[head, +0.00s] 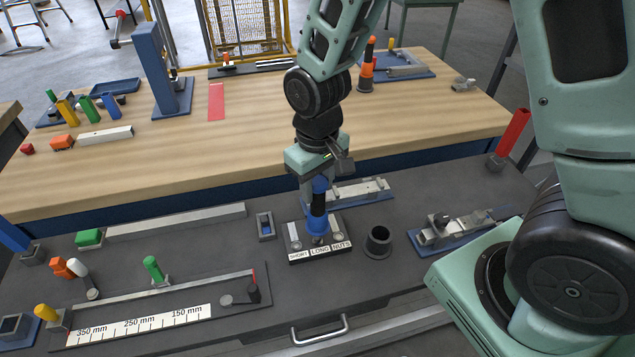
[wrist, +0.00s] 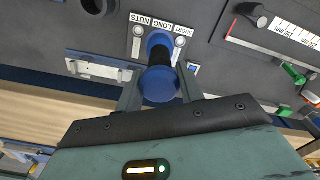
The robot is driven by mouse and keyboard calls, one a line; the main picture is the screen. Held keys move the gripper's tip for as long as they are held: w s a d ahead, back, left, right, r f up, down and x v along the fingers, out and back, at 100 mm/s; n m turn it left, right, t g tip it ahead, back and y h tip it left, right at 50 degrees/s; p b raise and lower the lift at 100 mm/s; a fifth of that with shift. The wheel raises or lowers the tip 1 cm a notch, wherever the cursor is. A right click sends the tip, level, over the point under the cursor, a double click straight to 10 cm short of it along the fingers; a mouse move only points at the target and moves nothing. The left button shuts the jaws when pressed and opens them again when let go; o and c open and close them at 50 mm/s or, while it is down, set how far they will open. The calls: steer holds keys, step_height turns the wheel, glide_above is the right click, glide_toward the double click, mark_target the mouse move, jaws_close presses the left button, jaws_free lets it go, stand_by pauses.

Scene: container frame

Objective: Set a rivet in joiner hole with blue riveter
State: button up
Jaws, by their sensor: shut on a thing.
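The blue riveter (head: 317,224) is upright, with a blue top, a black middle and a blue lower collar. My gripper (head: 320,187) is shut on its upper part, and its two fingers also show around the blue end in the wrist view (wrist: 160,88). The riveter stands over a small black tray (head: 320,254) labelled SHORT, LONG and NUTS, near the LONG section. Its tip is hidden, so I cannot tell whether it touches the tray or carries a rivet. Metal pieces lie on a blue fixture at the right (head: 460,228) and another behind the tray (head: 352,191); no joiner hole is clear.
A black cup (head: 378,242) stands right of the tray, and a small blue box (head: 265,226) stands left. A ruler fixture (head: 150,318) with a green handle (head: 153,268) lies front left. An orange tool (head: 367,70) stands on the wooden table behind.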

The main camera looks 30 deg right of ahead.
steer(key=shift+f+b, duration=0.55)
steer(key=shift+f, duration=0.35)
stand_by(0.8)
steer(key=shift+r, duration=0.15)
step_height(320, 180, up, 7)
steer(key=p, duration=0.6)
steer(key=shift+r+p, duration=0.2)
steer(key=shift+p, duration=0.1)
stand_by(0.4)
